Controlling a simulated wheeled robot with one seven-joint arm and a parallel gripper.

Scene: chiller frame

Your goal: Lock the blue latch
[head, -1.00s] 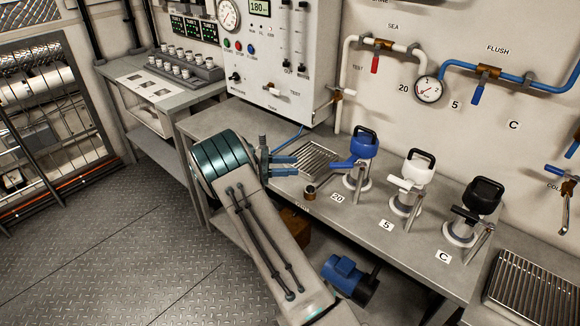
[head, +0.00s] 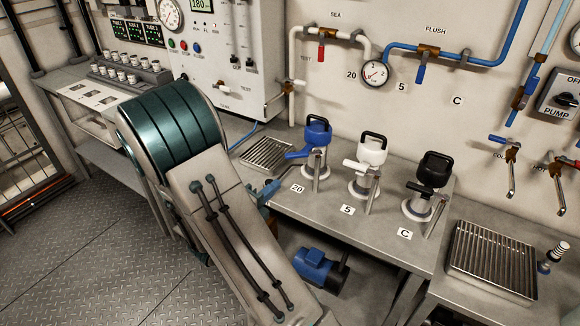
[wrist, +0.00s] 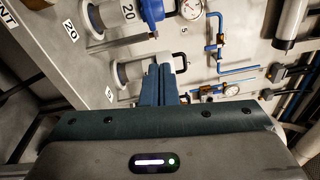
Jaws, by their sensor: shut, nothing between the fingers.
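The blue-topped filter housing (head: 317,132) stands on the bench behind the label 20. Its blue latch (head: 298,154) sticks out to the left, below the cap. My gripper (head: 272,186) is at the bench's front edge, in front of and left of the blue housing and apart from it; my arm partly hides it. In the wrist view my gripper (wrist: 160,72) is shut and empty, its blue fingers together in front of the white housing (wrist: 130,72). Part of the blue housing (wrist: 152,10) shows at the top of the wrist view; its latch is not clear there.
A white housing (head: 369,152) and a black one (head: 434,170) stand to the right. A drain grate (head: 268,153) lies left of the blue housing. A blue pump (head: 318,270) sits under the bench. Pipes and a gauge (head: 375,73) are on the wall.

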